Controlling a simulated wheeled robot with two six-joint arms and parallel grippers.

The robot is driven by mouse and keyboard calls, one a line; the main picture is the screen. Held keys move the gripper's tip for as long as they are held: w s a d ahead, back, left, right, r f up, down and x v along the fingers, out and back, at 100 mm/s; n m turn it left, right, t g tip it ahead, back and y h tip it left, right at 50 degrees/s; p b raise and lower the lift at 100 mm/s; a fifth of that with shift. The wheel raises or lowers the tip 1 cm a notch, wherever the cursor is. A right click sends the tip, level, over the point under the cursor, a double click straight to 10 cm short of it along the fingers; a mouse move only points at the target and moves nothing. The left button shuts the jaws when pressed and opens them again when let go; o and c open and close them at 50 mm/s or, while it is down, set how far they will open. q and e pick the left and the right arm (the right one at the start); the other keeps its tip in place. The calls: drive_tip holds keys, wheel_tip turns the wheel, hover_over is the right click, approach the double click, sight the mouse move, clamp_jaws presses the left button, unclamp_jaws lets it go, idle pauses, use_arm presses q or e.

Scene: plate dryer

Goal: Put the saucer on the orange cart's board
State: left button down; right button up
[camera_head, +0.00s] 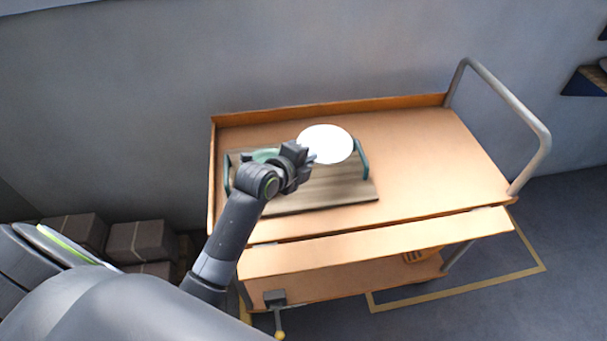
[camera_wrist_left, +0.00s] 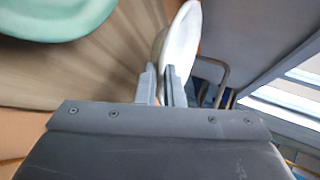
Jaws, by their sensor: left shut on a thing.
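The white saucer (camera_head: 325,142) is in the head view, over the back part of the wooden board (camera_head: 330,195) on the orange cart (camera_head: 430,150). My left gripper (camera_head: 310,158) is shut on the saucer's near left edge. In the left wrist view the saucer (camera_wrist_left: 184,38) stands edge-on between the fingertips (camera_wrist_left: 161,80). I cannot tell whether the saucer touches the board. My right gripper is not in view.
The board has green handles (camera_head: 363,159) at its ends. A green dish (camera_wrist_left: 50,15) lies on it, partly hidden behind my gripper in the head view. The cart's right side is clear, with a grey push handle (camera_head: 515,100). Brown boxes (camera_head: 140,241) stand at left.

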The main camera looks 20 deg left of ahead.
sight(308, 186)
use_arm(q)
drive_tip(key=shift+w+d+f, duration=0.1)
drive_tip(key=shift+f, duration=3)
drive_tip(key=shift+f, duration=0.1)
drive_tip(key=c, duration=1.8)
unclamp_jaws()
drive_tip(key=v, duration=1.2)
